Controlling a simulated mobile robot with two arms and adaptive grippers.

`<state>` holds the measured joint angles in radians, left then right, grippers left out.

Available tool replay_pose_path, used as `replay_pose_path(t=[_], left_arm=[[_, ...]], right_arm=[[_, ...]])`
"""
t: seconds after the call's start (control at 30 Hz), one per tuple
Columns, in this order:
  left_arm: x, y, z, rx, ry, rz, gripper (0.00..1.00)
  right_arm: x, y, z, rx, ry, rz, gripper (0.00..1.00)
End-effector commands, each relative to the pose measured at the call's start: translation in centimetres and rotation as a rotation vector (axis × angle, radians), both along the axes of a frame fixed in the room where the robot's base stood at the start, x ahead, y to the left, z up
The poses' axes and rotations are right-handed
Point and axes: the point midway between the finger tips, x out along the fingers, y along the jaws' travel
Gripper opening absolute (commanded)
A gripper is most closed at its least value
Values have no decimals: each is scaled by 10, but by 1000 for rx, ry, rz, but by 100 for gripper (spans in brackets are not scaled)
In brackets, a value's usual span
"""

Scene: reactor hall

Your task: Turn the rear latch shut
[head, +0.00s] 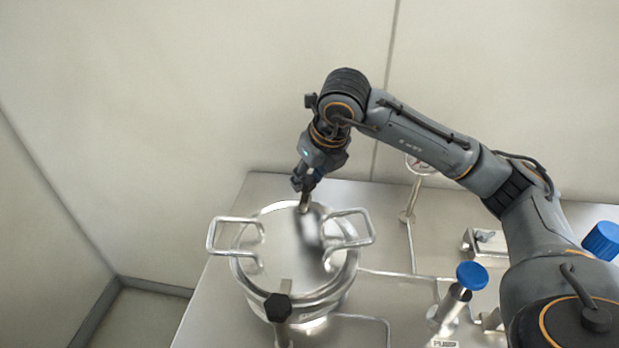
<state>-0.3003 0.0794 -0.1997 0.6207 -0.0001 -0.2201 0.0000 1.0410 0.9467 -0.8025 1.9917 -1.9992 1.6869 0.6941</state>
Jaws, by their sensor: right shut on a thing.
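A round steel vessel (337,297) with a shiny lid (284,235) stands on the steel bench. The lid has a bent tube handle on its left (212,236) and another on its right (370,228). The rear latch (304,204) is a short metal arm at the lid's far rim. My right gripper (305,184) reaches down from above and behind the lid and is shut on the rear latch. Its fingers hide the latch's upper end. A front latch with a black knob (278,307) stands at the near rim. My left gripper is out of view.
To the right on the bench (385,194) are a gauge (420,165) on a stem, thin pipes, a blue-capped fitting (472,275) near the pump label and another blue knob (602,240). A wall (200,80) rises close behind the bench.

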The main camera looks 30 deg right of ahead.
Motion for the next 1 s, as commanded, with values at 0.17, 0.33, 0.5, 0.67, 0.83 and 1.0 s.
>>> replay_pose_path(t=[0.17,0.33,0.5,0.67,0.83,1.0], left_arm=[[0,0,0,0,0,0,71],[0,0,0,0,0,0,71],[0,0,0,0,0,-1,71],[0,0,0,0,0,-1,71],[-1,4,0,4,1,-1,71],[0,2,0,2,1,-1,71]], right_arm=[[1,-1,2,0,-6,-9,5],[1,-1,2,1,-6,-9,5],[1,-1,2,1,-6,-8,58],[1,0,1,0,-3,-7,59],[0,0,2,0,-2,-5,59],[-6,-1,20,0,-6,-4,59]])
